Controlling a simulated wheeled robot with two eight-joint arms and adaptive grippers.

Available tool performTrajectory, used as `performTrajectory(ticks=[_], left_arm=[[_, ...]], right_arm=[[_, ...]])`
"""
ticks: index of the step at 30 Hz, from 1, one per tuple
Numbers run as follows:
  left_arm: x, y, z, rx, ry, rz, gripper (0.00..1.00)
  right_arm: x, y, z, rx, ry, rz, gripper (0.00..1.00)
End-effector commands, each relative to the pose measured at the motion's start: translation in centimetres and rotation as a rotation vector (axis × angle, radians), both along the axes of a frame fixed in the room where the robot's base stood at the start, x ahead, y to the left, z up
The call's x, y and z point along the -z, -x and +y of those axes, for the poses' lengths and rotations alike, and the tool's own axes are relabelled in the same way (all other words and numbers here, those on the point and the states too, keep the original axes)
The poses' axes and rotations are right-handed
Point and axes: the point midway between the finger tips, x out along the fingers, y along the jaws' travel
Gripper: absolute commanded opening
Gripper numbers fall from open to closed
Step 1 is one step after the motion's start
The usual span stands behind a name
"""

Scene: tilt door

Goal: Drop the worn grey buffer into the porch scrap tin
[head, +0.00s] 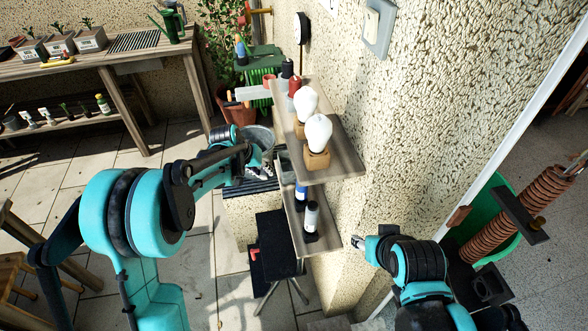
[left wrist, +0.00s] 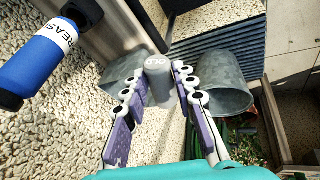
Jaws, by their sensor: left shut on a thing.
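The worn grey buffer (left wrist: 158,78), a small grey cylinder marked "OLD", is between the fingers of my left gripper (left wrist: 160,98), which is shut on it. In the left wrist view, grey metal walls show on both sides beyond the fingers, at the right (left wrist: 222,82) and at the left (left wrist: 124,72); I cannot tell which belongs to the scrap tin. In the head view, a grey metal tin (head: 262,136) stands just beyond my left gripper (head: 264,172). The buffer is not clear there. My right gripper (head: 360,243) is low beside the wall, its jaws too small to read.
A wall shelf (head: 335,165) with light bulbs (head: 318,135) is close right of my left gripper. A blue bottle (head: 301,193) and a grey one (head: 311,216) stand on a lower shelf. A black stool (head: 275,240) is below. Tiled floor at left is partly open.

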Motion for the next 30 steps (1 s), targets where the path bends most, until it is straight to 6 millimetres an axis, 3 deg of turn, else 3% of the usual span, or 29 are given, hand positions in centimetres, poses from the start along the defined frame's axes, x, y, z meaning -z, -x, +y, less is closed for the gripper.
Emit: performTrajectory(ticks=[3, 9, 17, 30], left_arm=[[-1.3, -4.0, -3.3, 0.004, 0.001, -0.002, 0.00], [-3.0, -7.4, -7.0, 0.002, 0.002, -0.003, 0.00], [-2.8, -8.2, -8.1, 0.001, 0.004, -0.005, 0.00], [2.2, -8.2, -8.0, 0.001, 0.004, -0.005, 0.00]], right_arm=[[0.3, 0.0, 0.0, 0.000, 0.000, 0.000, 0.47], [0.5, 0.0, 0.0, 0.000, 0.000, 0.000, 0.47], [1.1, 0.0, 0.0, 0.000, 0.000, 0.000, 0.47], [4.5, 0.0, 0.0, 0.000, 0.000, 0.000, 0.47]])
